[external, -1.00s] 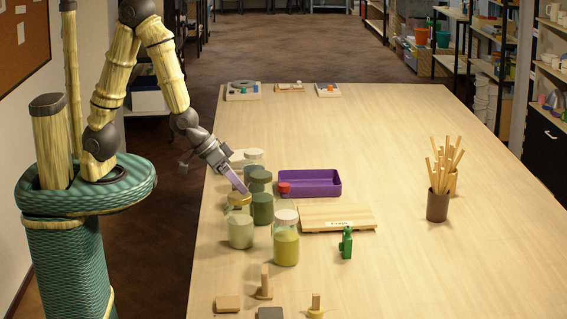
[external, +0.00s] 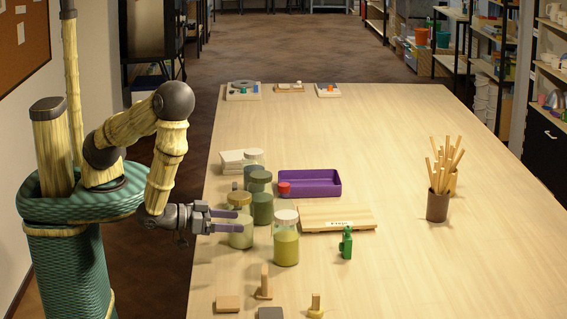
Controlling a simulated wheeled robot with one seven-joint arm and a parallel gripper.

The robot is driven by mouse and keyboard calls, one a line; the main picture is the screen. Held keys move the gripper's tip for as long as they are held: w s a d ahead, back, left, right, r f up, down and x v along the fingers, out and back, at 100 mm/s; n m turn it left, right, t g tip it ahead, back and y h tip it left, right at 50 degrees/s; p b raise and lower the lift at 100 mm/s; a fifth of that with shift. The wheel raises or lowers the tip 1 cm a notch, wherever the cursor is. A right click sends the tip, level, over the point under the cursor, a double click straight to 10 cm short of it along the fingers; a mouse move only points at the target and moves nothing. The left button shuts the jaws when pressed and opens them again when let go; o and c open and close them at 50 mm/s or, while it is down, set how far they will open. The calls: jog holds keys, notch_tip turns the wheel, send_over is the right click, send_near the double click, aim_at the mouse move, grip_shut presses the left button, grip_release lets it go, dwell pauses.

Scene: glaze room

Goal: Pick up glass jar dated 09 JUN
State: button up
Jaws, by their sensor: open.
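Several glass jars stand in a cluster on the left side of the table. The nearest are a jar with a tan lid and pale green contents (external: 240,240) and a white-lidded jar with yellow-green contents (external: 286,247). Behind them are a dark green jar (external: 262,209) and other lidded jars (external: 260,180). No date can be read on any jar, so I cannot tell which is dated 09 JUN. My gripper (external: 241,221) is open and level, pointing right. Its fingers overlap the upper part of the tan-lidded jar in this view; I cannot tell whether they touch it.
A purple tray (external: 318,184) and a wooden board (external: 345,219) lie right of the jars. A green figure (external: 346,243) stands in front of the board. Wooden blocks (external: 228,303) are at the near edge. A brown cup of sticks (external: 437,206) stands right; the table between is clear.

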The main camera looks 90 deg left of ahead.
jog(key=s, duration=0.1)
jog(key=s+m+t, duration=0.1)
jog(key=s+d+t, duration=0.1)
jog(key=shift+f+m+h, duration=0.35)
jog(key=shift+m+h, duration=0.05)
jog(key=shift+w, duration=0.1)
jog(key=w+b, duration=0.1)
jog(key=w, duration=0.1)
jog(key=w+b, duration=0.1)
jog(key=b, duration=0.1)
jog(key=w+b, duration=0.2)
jog(key=shift+w+a+f, duration=0.25)
jog(key=shift+w, duration=0.1)
jog(key=shift+w+b, duration=0.1)
jog(key=shift+b, duration=0.35)
